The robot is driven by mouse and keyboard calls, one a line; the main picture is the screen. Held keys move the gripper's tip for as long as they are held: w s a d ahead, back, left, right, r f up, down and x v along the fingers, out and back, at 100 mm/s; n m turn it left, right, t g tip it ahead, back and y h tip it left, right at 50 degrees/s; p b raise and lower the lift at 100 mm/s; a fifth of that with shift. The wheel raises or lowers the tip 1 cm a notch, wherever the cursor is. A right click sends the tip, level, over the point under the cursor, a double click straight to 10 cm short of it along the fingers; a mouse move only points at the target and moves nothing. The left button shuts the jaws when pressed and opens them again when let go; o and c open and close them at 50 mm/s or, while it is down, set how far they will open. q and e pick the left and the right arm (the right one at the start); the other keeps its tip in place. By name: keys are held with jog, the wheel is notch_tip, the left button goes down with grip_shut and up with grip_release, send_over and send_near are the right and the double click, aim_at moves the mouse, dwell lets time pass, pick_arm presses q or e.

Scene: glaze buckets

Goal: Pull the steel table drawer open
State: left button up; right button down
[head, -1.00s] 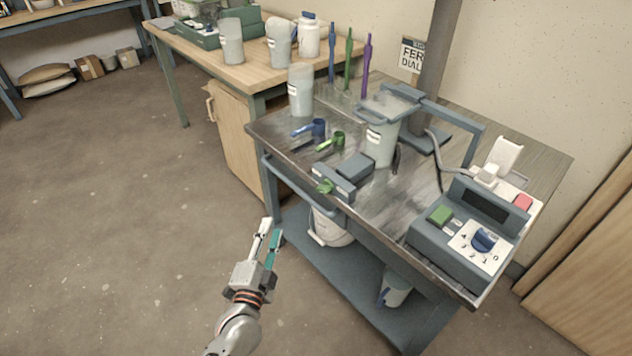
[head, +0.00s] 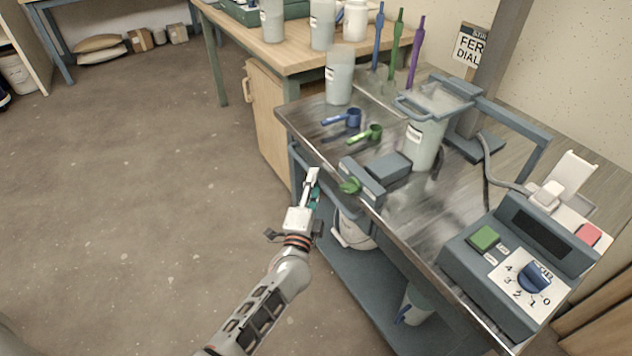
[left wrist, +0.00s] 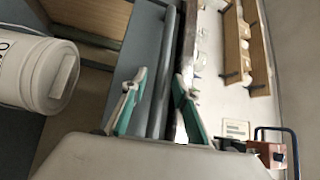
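The steel table (head: 410,240) stands at the centre right, with a dark steel top and blue-grey frame. A blue-grey rail handle (head: 298,158) runs along its front, just under the top's edge. The drawer front looks flush with the table, though it is mostly hidden under the top. My left gripper (head: 313,184) is at this front edge, near the handle. In the left wrist view its two teal-padded fingers (left wrist: 159,82) are spread, and the long handle bar (left wrist: 165,75) shows between them. I cannot tell whether they touch it. My right gripper is in neither view.
A control box (head: 520,260) stands at the right. A white bucket (left wrist: 38,72) is on the lower shelf. The floor left of the table is clear.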

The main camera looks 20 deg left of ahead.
pick_arm(q)
jog(key=shift+w, duration=0.3)
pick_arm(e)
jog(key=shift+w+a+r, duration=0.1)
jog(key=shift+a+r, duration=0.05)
